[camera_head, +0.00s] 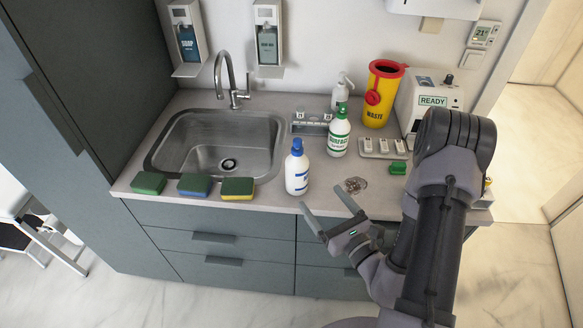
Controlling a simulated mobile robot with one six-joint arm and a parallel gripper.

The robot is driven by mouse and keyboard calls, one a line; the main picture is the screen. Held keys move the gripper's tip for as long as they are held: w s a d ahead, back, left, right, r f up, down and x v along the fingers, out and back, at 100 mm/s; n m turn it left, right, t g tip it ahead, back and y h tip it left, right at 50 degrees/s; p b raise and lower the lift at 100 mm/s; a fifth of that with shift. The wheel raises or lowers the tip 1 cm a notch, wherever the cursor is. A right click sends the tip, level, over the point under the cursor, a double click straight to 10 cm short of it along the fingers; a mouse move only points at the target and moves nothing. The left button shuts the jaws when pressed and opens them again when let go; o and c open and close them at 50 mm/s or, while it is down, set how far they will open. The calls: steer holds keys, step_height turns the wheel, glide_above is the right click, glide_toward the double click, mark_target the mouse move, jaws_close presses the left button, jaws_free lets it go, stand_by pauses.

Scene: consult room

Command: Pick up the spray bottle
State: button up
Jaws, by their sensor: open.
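Two bottles on the counter could be the spray bottle; I cannot tell which is meant. A white bottle with a blue top (297,168) stands upright near the front edge, right of the sink. A white bottle with a green label and green top (339,132) stands upright farther back. My gripper (318,195) is open and empty at the counter's front edge. Its fingers point toward the counter, just in front and right of the blue-topped bottle, apart from it in the picture.
The sink (218,142) is left of the bottles. Sponges (237,189) line the front edge. A clear crumpled-looking item (355,185) lies near my gripper. Behind are a white pump bottle (340,95), a yellow waste bin (381,97) and a white device (424,98).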

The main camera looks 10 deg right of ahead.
mark_target(303, 173)
steer(key=b+x, duration=0.2)
steer(key=x, duration=0.2)
steer(key=b+x, duration=0.2)
steer(key=x, duration=0.2)
steer(key=b+x, duration=0.3)
steer(key=x, duration=0.1)
steer(key=shift+w+d+f, duration=0.15)
steer(key=shift+d+f, duration=0.1)
steer(key=x, duration=0.3)
steer(key=b+x, duration=0.1)
steer(key=x, duration=0.1)
steer(key=shift+w+a+r, duration=0.1)
steer(key=shift+w+r, duration=0.1)
steer(key=shift+r, duration=0.05)
jaws_close()
